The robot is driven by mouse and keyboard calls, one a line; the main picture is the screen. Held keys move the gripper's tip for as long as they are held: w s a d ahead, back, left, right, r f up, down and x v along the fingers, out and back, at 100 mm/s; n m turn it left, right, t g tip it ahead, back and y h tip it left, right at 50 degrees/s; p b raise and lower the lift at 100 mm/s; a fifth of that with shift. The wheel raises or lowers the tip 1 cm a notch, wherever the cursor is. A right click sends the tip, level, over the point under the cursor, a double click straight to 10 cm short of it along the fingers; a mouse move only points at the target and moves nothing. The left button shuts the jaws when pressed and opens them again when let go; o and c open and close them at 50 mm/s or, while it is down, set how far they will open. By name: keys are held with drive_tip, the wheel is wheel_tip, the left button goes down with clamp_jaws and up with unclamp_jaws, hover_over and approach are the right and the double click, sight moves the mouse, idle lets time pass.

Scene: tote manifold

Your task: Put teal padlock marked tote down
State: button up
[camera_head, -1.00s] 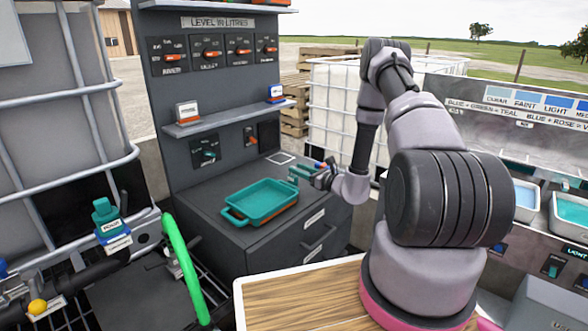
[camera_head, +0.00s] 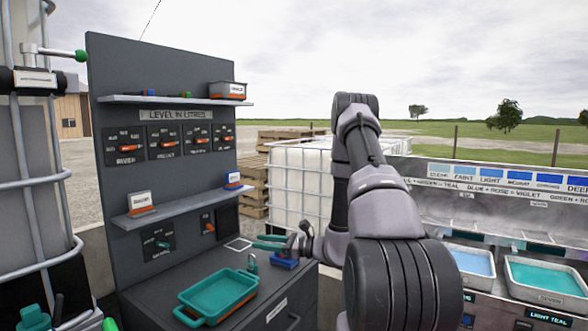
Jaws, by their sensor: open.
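A shallow teal tote (camera_head: 215,292) with side handles and an orange base sits level on the dark cabinet top. A small teal padlock-shaped piece (camera_head: 252,263) stands at its back right corner; I cannot tell whether it is attached. My gripper (camera_head: 268,242) is right of and behind the tote, above the cabinet's back right part. Its teal prongs, which look like the fingers, point left, are apart and hold nothing visible. A small blue item (camera_head: 285,263) shows just below it; whether they touch is unclear.
The panel's lower shelf (camera_head: 180,203) carries two small labelled blocks; knobs line the panel (camera_head: 165,145). A white caged tank (camera_head: 300,185) stands behind my arm. Trays of blue (camera_head: 470,262) and teal liquid (camera_head: 545,280) are at right. Cabinet top around the tote is mostly clear.

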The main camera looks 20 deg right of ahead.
drive_tip(key=s+a+r+n+g+h, duration=0.2)
drive_tip(key=s+a+r+n+g, duration=0.25)
drive_tip(key=s+r+n, duration=0.35)
drive_tip(key=s+a+r+n+g+h, duration=0.1)
drive_tip(key=s+a+r+n+g, duration=0.35)
drive_tip(key=s+r+g, duration=0.35)
drive_tip(key=s+d+r+n+t+h, duration=0.7)
drive_tip(key=s+d+r+t+h, duration=0.1)
drive_tip(key=r, duration=0.5)
drive_tip(key=s+t+h, duration=0.1)
drive_tip(key=s, duration=0.1)
drive_tip(key=shift+s+d+r, duration=0.15)
drive_tip(key=shift+s+r, duration=0.05)
drive_tip(key=shift+s, duration=0.1)
drive_tip(key=shift+s, duration=0.15)
